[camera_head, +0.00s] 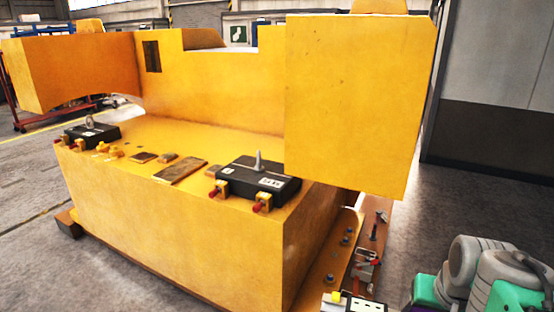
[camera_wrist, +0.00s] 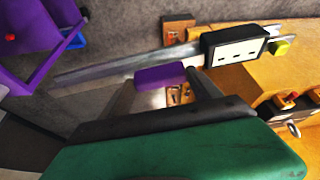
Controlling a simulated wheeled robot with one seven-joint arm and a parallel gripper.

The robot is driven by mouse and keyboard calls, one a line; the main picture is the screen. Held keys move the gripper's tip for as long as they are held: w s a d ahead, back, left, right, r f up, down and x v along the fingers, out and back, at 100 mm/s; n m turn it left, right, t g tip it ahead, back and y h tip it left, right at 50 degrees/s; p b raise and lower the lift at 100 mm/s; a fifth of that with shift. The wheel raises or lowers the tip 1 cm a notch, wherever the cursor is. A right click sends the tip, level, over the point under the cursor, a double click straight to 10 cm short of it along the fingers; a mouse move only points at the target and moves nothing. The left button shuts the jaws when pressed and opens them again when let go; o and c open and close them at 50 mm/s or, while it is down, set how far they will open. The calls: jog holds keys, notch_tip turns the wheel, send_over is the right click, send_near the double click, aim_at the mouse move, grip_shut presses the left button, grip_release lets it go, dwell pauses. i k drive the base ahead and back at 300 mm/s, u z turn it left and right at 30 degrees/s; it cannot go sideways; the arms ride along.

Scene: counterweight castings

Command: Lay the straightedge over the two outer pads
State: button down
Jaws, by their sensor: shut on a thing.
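The straightedge is a long grey bar (camera_wrist: 110,70) with a purple grip (camera_wrist: 160,76), a black box (camera_wrist: 234,46) and a small yellow knob (camera_wrist: 280,47). My gripper (camera_wrist: 165,88) is shut on the purple grip. In the head view only its end with the yellow knob (camera_head: 336,297) and black box (camera_head: 364,305) shows, at the bottom edge, to the right of the yellow casting (camera_head: 180,240). Brown flat pads (camera_head: 181,171) lie on the casting's ledge between two black blocks. I cannot tell which pads are the outer ones.
The black blocks with red-tipped fittings stand at the ledge's left (camera_head: 92,134) and right (camera_head: 258,182). A large yellow overhang (camera_head: 358,105) rises at the casting's right end. A lower strip (camera_head: 350,250) with bolts and small tools runs beside the casting. A purple frame (camera_wrist: 35,40) stands at upper left.

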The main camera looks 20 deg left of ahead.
aim_at(189, 162)
jog(key=u, duration=0.85)
jog(key=i, duration=0.95)
jog(key=u, duration=1.55)
jog(key=i, duration=2.95)
jog(key=u, duration=0.05)
